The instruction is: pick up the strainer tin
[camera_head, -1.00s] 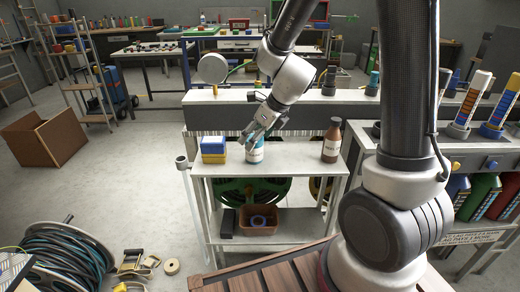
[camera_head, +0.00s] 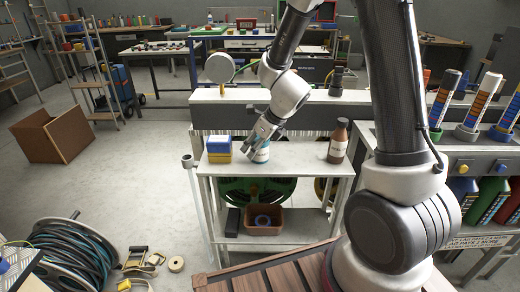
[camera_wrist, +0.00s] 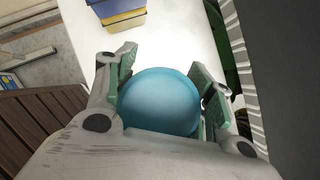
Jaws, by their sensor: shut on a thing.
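The strainer tin is a light blue can with a pale label (camera_head: 261,155), near the front edge of the grey shelf top (camera_head: 300,158). My gripper (camera_head: 258,141) comes down on it from above and is shut on it. In the wrist view the tin's round blue top (camera_wrist: 162,101) fills the space between the two fingers (camera_wrist: 162,85), whose green pads lie at its sides. The tin's lower part is hidden there. I cannot tell whether its base touches the shelf.
A blue and yellow box (camera_head: 219,150) stands close left of the tin, and a brown bottle (camera_head: 338,141) stands to the right. A raised grey ledge (camera_head: 225,117) runs behind. A hose reel (camera_head: 250,190) and a brown bin (camera_head: 263,219) sit below.

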